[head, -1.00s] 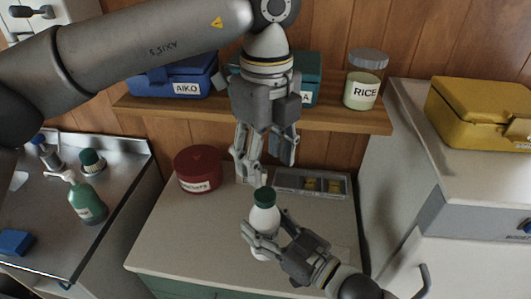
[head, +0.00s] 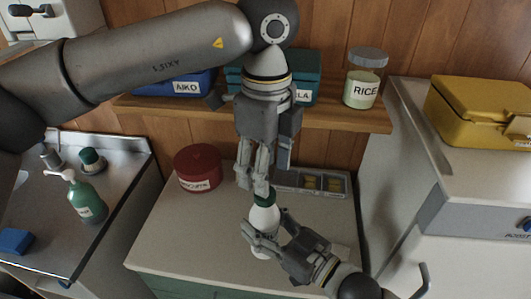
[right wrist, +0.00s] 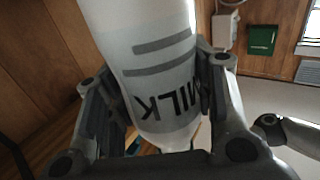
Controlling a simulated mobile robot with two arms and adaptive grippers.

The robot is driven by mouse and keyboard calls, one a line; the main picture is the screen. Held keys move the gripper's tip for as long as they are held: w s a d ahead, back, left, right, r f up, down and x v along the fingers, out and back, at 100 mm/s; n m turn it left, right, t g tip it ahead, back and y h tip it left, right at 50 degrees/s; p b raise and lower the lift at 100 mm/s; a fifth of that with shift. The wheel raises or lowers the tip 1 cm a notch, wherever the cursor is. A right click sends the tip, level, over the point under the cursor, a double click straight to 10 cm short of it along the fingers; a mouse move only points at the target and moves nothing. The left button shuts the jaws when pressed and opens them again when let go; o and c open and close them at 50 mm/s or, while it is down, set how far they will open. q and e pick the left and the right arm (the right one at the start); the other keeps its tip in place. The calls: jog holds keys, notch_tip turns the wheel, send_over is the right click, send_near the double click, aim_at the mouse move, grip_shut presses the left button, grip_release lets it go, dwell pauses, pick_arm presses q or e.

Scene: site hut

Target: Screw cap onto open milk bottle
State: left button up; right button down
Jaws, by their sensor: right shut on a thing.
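A white milk bottle (head: 264,219) is held upright, slightly tilted, above the counter in the head view. A dark green cap (head: 266,200) sits at its mouth; how far it is threaded I cannot tell. My right gripper (head: 268,236) is shut around the bottle's body from the lower right. The bottle (right wrist: 155,60) fills the middle of the right wrist view, its MILK label upside down, between the fingers. My left gripper (head: 258,186) points down from above, its fingertips at the cap's top. Whether they grip the cap is hard to see.
A grey divided tray (head: 312,184) and a red round tin (head: 197,168) stand at the counter's back. A shelf above bears a RICE jar (head: 362,80) and bins. A green pump bottle (head: 87,200) stands at left. The counter's left front is clear.

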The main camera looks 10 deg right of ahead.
pick_arm(q)
send_over(265, 225)
jog(key=w, duration=0.3)
jog(key=shift+s+d+f, duration=0.1)
jog(key=shift+f, duration=1.3)
jog(key=shift+s+d+f, duration=0.1)
jog(key=shift+f, duration=1.25)
